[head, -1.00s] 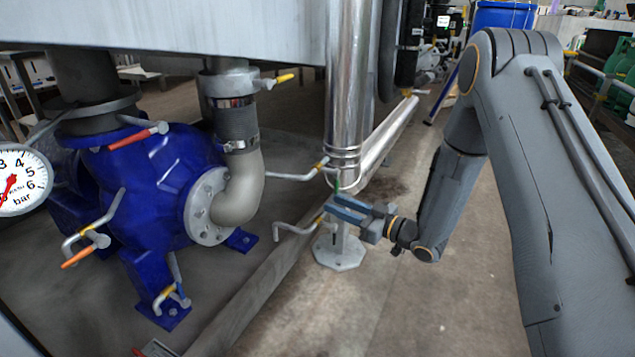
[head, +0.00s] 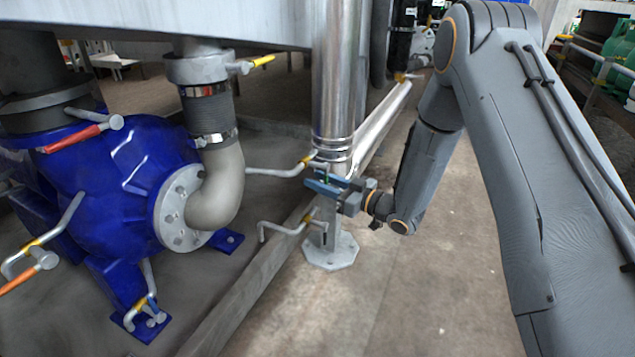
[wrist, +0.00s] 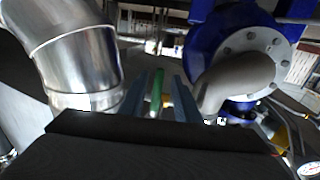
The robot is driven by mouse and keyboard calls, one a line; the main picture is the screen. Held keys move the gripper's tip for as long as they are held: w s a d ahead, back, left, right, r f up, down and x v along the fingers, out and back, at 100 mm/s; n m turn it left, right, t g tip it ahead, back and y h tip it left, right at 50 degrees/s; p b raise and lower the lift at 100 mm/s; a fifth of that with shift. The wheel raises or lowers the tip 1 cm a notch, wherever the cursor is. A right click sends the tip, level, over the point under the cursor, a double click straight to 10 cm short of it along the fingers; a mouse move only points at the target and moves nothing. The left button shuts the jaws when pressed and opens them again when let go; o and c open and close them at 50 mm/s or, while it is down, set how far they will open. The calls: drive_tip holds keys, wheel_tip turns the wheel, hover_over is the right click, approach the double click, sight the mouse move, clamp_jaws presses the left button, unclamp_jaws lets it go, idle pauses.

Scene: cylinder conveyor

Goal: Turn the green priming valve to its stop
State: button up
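The green valve handle (wrist: 157,93) stands upright between my two fingers in the wrist view, with a gap on each side. In the head view it is mostly hidden by my gripper (head: 322,183), which is beside the foot of the shiny vertical pipe. In the wrist view my gripper (wrist: 158,80) is open, its fingers on either side of the handle. I cannot tell how far the valve is turned.
A shiny steel pipe (head: 335,80) rises beside my gripper. Grey bent pipes with yellow-marked ends (head: 284,172) lie close to its left. A blue pump (head: 125,185) with an orange-red handle (head: 75,138) stands at left. Floor in front is clear.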

drive_tip(key=shift+b+x, duration=0.3)
drive_tip(key=shift+x, duration=0.7)
drive_tip(key=shift+w, duration=0.1)
